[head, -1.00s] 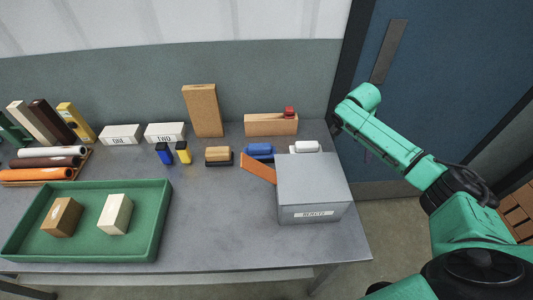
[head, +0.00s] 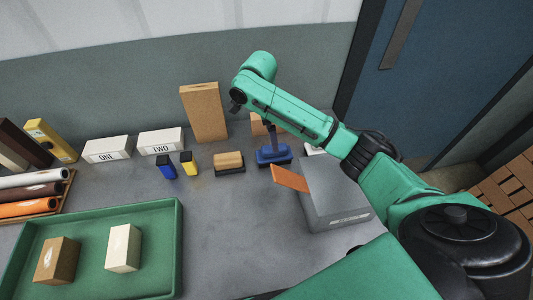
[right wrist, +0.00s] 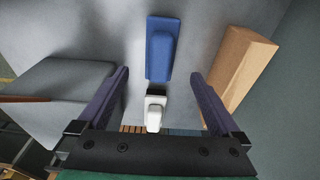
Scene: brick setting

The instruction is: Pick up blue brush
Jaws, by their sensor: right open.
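The blue brush (head: 273,159) lies on the grey table, between a tan brush and a grey box. It also shows in the right wrist view (right wrist: 160,50), lying lengthwise at the top centre. My right gripper (right wrist: 160,73) is open and empty, its two purple fingers spread on either side of the line of the brush. In the head view my right gripper (head: 273,141) points down over the blue brush, partly hidden by my forearm. Whether it touches the brush I cannot tell. My left gripper is not in view.
A white brush (right wrist: 154,112) lies close to the blue one. The grey box (head: 335,190) with an orange flap (head: 290,178) stands to the right. A tan brush (head: 229,160) is left. A wooden block (right wrist: 240,65) lies behind. A green tray (head: 172,245) is front left.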

